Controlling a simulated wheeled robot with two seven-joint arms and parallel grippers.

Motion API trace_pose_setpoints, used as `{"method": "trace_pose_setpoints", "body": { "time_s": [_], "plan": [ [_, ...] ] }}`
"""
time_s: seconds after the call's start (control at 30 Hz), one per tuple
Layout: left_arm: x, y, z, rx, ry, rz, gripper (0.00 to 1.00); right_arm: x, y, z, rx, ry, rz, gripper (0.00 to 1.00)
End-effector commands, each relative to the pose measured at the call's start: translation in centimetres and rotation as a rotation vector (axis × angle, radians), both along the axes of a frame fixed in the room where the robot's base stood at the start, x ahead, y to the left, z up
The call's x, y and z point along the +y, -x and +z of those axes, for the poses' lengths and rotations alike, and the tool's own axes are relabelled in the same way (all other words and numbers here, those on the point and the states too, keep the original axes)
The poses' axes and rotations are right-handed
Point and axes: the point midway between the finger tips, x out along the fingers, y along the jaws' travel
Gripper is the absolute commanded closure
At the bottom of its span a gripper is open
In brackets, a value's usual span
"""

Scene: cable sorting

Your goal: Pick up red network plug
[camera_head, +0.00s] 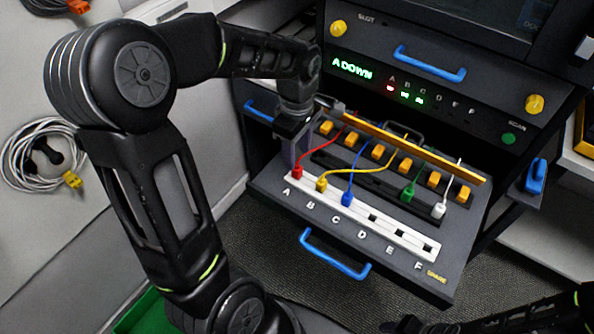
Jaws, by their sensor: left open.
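The red network plug (297,172) stands in the white socket strip (382,222) at the end marked A, with its red cable rising to the right. The yellow plug (321,184) and blue plug (347,199) stand beside it in the strip. My left gripper (290,157) points down just behind and above the red plug. It is open; the arm and wrist hide part of it, and I cannot tell whether a finger touches the plug. Dark parts of my right arm show at the bottom right, but its gripper jaws cannot be made out.
A green plug (409,194) and a white plug (439,211) lie behind the strip. An orange bar (415,148) spans above the cables, close to my left wrist. The drawer (440,262) has a blue handle (334,254) in front. Three sockets toward F are empty.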

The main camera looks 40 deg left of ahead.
Motion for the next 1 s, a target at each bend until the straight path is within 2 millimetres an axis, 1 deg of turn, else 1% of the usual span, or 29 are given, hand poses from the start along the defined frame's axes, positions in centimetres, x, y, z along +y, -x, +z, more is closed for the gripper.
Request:
{"method": "trace_pose_setpoints", "body": {
  "time_s": [0.03, 0.13, 0.43, 0.53, 0.67, 0.8, 0.9, 1.0],
  "plan": [
    [0.0, 0.1, -0.7, 0.005, 0.0, 0.0, 0.53, 0.0, 0.0, 0.1, 0.0, 0.0, 0.0, 0.64],
    [0.0, 0.1, -1.5, 0.004, 0.0, 0.0, 0.53, 0.0, 0.0, 0.1, 0.0, 0.0, 0.0, 0.64],
    [0.0, 0.1, -1.7, 0.001, 0.001, 0.0, 0.53, 0.0, 0.0, 0.1, 0.0, 0.0, 0.0, 0.64],
    [0.0, 0.1, -2.2, 0.005, 0.001, 0.0, 0.53, 0.0, 0.0, 0.3, 0.0, 0.0, 0.0, 0.64],
    [0.0, 0.1, -3.8, 0.007, 0.002, 0.0, 0.53, 0.0, 0.0, 0.8, 0.0, 0.0, 0.0, 0.64],
    [0.1, 0.1, -5.9, 0.005, 0.001, -0.001, 0.53, 0.0, 0.0, 1.1, 0.001, 0.001, 0.0, 0.64],
    [0.1, 0.0, -6.7, 0.003, 0.002, 0.0, 0.53, 0.0, 0.0, 1.1, 0.001, 0.001, -0.001, 0.64],
    [0.1, 0.0, -6.9, 0.001, 0.002, 0.001, 0.53, 0.0, 0.0, 1.1, 0.002, 0.001, 0.0, 0.64]
  ]
}}
